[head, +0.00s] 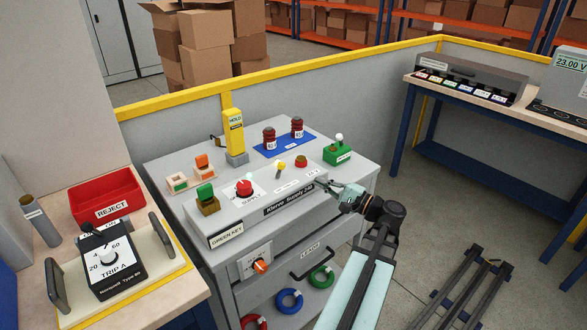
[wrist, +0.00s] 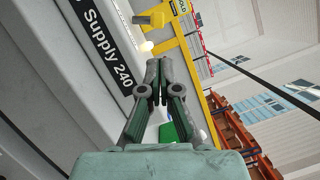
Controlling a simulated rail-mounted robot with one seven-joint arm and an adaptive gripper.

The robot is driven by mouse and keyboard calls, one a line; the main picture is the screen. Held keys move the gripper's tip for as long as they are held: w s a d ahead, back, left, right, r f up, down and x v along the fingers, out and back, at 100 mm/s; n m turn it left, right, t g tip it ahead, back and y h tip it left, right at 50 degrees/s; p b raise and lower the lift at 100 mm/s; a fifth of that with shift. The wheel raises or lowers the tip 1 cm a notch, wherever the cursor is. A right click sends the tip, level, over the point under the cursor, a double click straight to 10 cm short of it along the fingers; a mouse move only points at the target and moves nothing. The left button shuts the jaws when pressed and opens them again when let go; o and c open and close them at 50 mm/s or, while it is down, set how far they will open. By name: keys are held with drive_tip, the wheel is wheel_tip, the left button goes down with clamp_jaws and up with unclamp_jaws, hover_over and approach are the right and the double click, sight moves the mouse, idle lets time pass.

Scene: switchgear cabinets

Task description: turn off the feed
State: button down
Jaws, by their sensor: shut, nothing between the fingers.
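The grey supply box (head: 255,208), labelled "Supply 240" in part, lies on top of the grey cabinet. On it are a red mushroom button (head: 244,187) on a white "SUPPLY" plate, a yellow-tipped lever (head: 280,168) and a smaller red button (head: 301,162). My gripper (head: 333,187) is at the box's right end, shut and empty. In the wrist view my gripper (wrist: 157,66) has its fingertips together beside the box's label strip (wrist: 108,48). I cannot tell whether the fingers touch the box.
An orange rotary knob (head: 261,266) sits on the cabinet front, above hanging rings. A yellow HOLD post (head: 234,132), red insulators (head: 269,138) and a green block (head: 338,154) stand behind the box. The trip unit (head: 110,262) and red reject bin (head: 106,193) are left.

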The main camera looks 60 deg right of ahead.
sight(295, 178)
drive_tip(key=w, duration=0.3)
drive_tip(key=w+p, duration=0.1)
drive_tip(key=w, duration=0.2)
drive_tip(key=w+r+p, duration=0.1)
drive_tip(key=w, duration=0.3)
drive_tip(key=shift+a, duration=0.15)
